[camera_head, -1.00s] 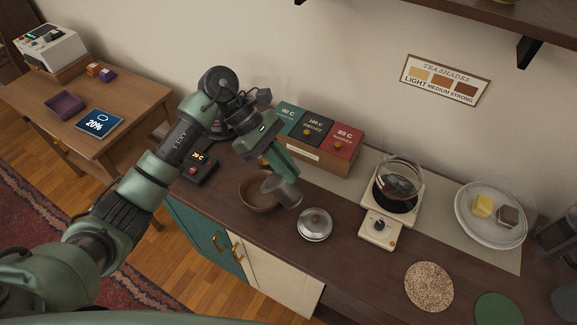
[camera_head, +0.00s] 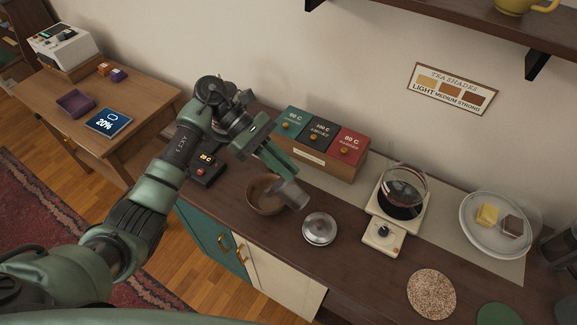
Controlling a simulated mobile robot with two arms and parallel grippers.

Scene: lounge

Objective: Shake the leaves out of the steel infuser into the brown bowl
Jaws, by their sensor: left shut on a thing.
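The steel infuser (camera_head: 291,194) is a grey cylinder, held tilted at the right rim of the brown bowl. My left gripper (camera_head: 281,166) is shut on it. The brown bowl (camera_head: 262,199) stands on the dark counter; its right side is partly hidden by the infuser. I cannot make out leaves in the infuser or the bowl. My right gripper is not in view.
A round steel lid (camera_head: 319,229) lies right of the bowl. A box of three coloured tea drawers (camera_head: 319,143) stands behind. A glass pot (camera_head: 402,192) sits on a white warmer (camera_head: 383,236). A small black scale (camera_head: 207,169) is left of the bowl.

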